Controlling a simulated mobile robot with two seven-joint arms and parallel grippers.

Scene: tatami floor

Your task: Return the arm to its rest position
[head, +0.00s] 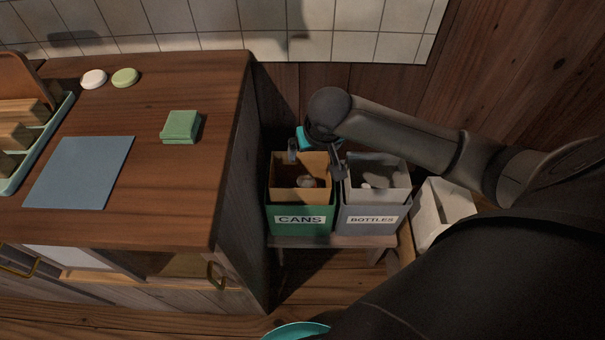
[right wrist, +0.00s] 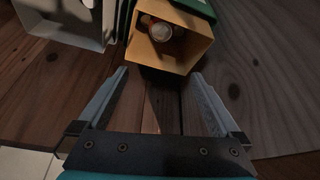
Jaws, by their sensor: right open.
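My right arm (head: 400,125) reaches in from the right in the head view. Its right gripper (head: 315,160) is over the two bins, with its fingers spread apart and nothing between them. In the right wrist view the open fingers (right wrist: 155,100) point toward the floor and the bins. The green CANS bin (head: 300,218) has a yellowish inside and holds a can (head: 306,181); the can also shows in the right wrist view (right wrist: 160,32). The grey BOTTLES bin (head: 370,219) stands right of it, with pale items inside. My left gripper is not in view.
A wooden counter (head: 200,200) stands on the left, bearing a blue-grey mat (head: 80,172), green cloths (head: 181,126), two round pieces and a tray (head: 65,110) of blocks. A white bin (head: 440,208) stands at the right. A wooden wall and tiles are behind the bins.

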